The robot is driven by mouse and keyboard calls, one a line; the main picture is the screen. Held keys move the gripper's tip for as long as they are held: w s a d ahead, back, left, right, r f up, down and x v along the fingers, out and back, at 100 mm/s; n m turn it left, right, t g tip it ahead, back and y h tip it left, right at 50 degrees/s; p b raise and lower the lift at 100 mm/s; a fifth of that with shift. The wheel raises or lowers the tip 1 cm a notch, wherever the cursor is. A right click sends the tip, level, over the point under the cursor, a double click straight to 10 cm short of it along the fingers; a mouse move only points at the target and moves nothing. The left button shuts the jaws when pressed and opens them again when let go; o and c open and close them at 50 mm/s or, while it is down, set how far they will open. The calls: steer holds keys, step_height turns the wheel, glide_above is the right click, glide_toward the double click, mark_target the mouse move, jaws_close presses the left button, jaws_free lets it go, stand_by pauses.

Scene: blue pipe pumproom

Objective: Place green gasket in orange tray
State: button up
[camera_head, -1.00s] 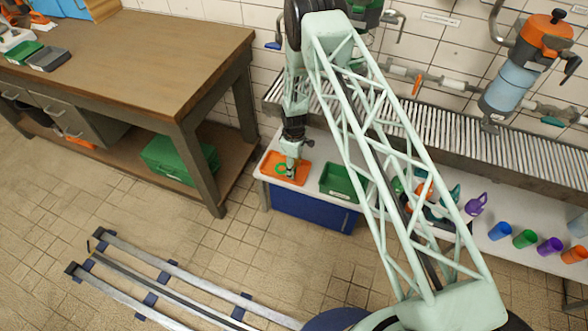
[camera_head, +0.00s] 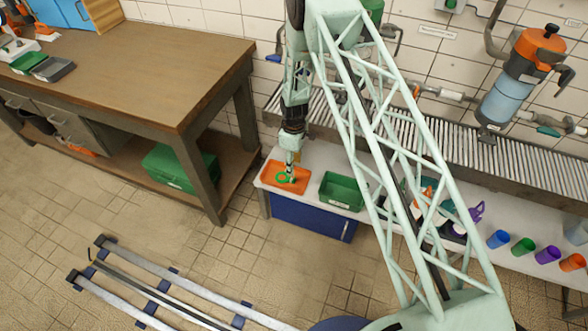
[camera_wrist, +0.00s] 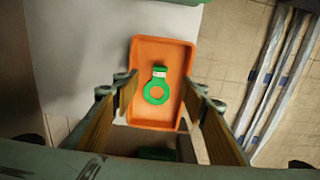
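The green gasket (camera_wrist: 156,93), a ring with a tab, lies flat inside the orange tray (camera_wrist: 158,49) in the wrist view. In the head view the gasket (camera_head: 283,178) shows as a small green ring in the orange tray (camera_head: 301,187), at the left end of the white counter. My gripper (camera_wrist: 160,104) is open, its two fingers spread wide on either side of the tray in the picture. In the head view my gripper (camera_head: 291,168) is just above the tray. It holds nothing, and a clear gap shows between the fingers and the gasket.
A green bin (camera_head: 342,190) stands right of the tray on the white counter (camera_head: 405,222). Coloured cups, such as a blue one (camera_head: 498,238), stand farther right. A wooden workbench (camera_head: 150,62) is at the left, and a ribbed conveyor (camera_head: 440,135) runs behind the counter.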

steer(key=shift+r, duration=1.1)
